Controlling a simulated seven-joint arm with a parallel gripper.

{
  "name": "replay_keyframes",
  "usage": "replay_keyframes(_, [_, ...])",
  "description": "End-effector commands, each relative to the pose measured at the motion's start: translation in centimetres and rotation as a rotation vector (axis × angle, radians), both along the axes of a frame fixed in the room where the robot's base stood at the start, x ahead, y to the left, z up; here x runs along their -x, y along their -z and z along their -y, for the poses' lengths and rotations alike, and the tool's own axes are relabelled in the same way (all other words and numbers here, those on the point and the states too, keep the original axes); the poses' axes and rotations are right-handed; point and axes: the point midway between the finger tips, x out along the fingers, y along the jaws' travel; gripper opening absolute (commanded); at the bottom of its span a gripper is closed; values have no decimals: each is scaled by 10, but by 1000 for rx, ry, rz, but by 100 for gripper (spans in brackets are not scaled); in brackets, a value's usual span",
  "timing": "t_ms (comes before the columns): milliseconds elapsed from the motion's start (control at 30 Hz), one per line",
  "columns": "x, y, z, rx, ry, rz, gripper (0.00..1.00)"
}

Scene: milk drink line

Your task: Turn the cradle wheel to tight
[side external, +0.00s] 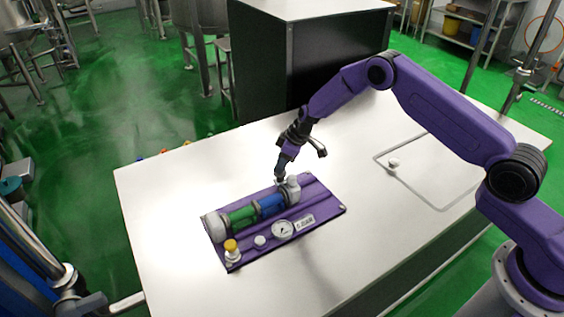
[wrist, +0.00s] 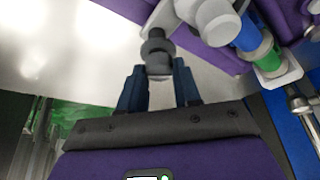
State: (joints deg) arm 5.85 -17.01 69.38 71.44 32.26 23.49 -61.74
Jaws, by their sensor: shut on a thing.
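The cradle is a purple base plate (side external: 318,199) on the white table, carrying a lying cylinder with a green part (side external: 243,216) and a blue part (side external: 270,205) between pale end pieces. My gripper (side external: 281,175) is at the cradle's far right end, beside the pale end piece (side external: 292,187). In the wrist view my gripper (wrist: 158,76) is shut on a dark grey knob (wrist: 157,52), which seems to be the cradle wheel's grip. A pale round end part (wrist: 217,22) is beside it. Most of the wheel is hidden, and its setting cannot be read.
A round gauge (side external: 283,229), a white label (side external: 305,223), a white knob (side external: 260,240) and a yellow-capped part (side external: 231,246) are along the plate's front. A small white knob (side external: 393,163) is inside an outlined area at right. A dark cabinet (side external: 330,60) stands behind.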

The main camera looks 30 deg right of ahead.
Motion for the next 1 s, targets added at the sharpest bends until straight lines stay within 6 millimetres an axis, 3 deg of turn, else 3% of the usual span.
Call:
replay_keyframes(367, [1, 0, -1, 1, 112, 1, 2])
replay_keyframes(1000, [2, 0, -5, 1, 534, 3, 2])
